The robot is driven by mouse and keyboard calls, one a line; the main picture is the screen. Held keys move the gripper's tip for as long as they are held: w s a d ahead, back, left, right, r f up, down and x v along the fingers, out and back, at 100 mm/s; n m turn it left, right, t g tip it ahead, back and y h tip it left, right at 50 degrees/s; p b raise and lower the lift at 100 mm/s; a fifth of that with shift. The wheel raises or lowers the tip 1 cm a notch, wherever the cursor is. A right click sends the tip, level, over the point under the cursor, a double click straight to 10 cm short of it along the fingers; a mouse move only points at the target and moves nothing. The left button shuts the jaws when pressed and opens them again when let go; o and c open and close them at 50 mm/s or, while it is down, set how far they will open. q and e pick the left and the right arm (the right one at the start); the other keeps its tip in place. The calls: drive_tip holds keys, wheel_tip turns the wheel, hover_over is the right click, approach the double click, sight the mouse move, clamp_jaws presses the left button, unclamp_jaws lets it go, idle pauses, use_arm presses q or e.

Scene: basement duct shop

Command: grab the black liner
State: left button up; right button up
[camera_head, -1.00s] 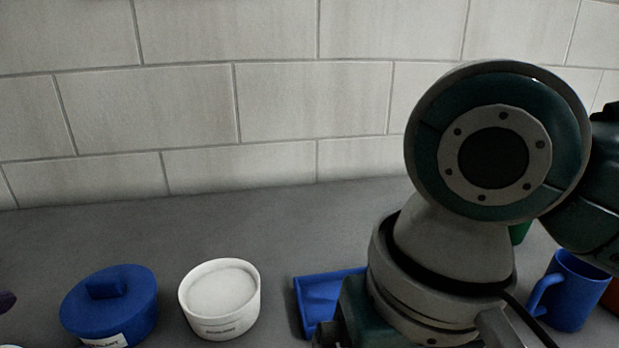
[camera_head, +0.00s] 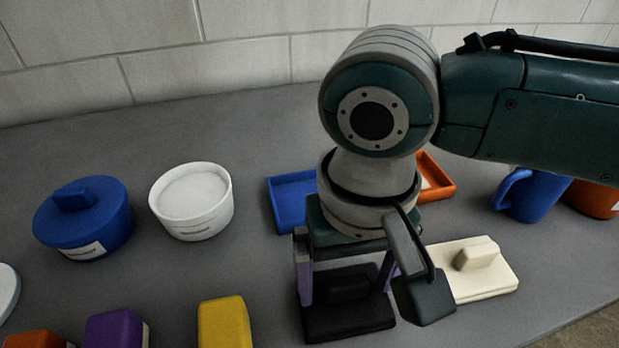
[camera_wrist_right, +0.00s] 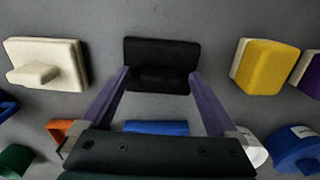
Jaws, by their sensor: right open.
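The black liner (camera_head: 348,318) is a flat dark block with a raised grip on top, lying on the grey bench at the lower middle of the head view. In the right wrist view the black liner (camera_wrist_right: 161,52) lies ahead of the fingertips, at the top middle. My right gripper (camera_head: 345,285) points down over it, with its purple fingers apart and nothing between them that I can see held. The right wrist view shows the open gripper (camera_wrist_right: 160,78) with a finger toward each end of the liner. Whether the fingers touch it is unclear. My left gripper is not in view.
A cream block (camera_head: 478,268) with a grip lies close right of the liner. A yellow block (camera_head: 224,322) and purple block (camera_head: 112,328) are left. Behind are a blue tray (camera_head: 286,203), orange tray (camera_head: 440,180), white tub (camera_head: 192,205), blue lidded pot (camera_head: 82,222) and blue mug (camera_head: 536,196).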

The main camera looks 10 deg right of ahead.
drive_tip(key=shift+f, duration=0.4)
drive_tip(key=shift+c, duration=0.2)
drive_tip(key=c, duration=1.4)
drive_tip(key=shift+r, duration=0.1)
